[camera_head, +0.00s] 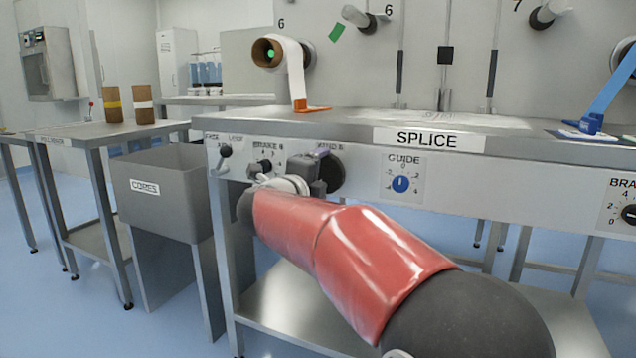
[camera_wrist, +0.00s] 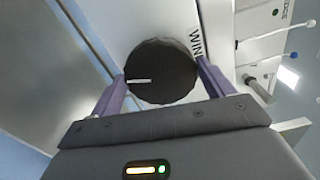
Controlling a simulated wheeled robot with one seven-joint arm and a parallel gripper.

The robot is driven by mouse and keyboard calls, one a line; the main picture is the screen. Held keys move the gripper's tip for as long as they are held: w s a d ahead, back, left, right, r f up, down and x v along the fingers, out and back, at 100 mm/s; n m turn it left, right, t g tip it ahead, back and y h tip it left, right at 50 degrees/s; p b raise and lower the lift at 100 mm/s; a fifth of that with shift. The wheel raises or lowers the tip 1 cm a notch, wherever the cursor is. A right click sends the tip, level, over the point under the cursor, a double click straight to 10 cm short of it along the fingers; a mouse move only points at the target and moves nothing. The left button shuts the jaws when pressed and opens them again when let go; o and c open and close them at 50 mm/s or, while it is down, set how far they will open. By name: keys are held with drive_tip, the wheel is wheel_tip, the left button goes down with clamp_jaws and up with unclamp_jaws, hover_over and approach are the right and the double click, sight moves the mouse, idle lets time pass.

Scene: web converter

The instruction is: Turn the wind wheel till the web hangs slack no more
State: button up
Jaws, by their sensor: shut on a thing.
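The wind wheel (camera_head: 338,173) is a dark round knob on the front panel of the splice table, under the partly hidden WIND 6 label. My gripper (camera_head: 316,168) is at it. In the wrist view the wheel (camera_wrist: 165,65) has a scalloped rim and a white pointer line aimed left. My gripper's purple fingers (camera_wrist: 162,82) are shut on its two sides. The white web (camera_head: 294,75) comes off a brown-cored roll (camera_head: 268,53) at station 6 and runs down to an orange piece (camera_head: 312,107) on the table. I cannot tell how slack it is.
Left of the wheel are a partly hidden brake knob (camera_head: 264,166) and a lever (camera_head: 225,152). The guide knob (camera_head: 401,184) is to the right. A blue web (camera_head: 610,90) comes down at far right. A grey CORES bin (camera_head: 165,195) stands left of the table.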

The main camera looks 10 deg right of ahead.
drive_tip(key=shift+f, duration=0.1)
idle(0.5)
drive_tip(key=o, duration=0.9)
drive_tip(key=shift+v, duration=3.95)
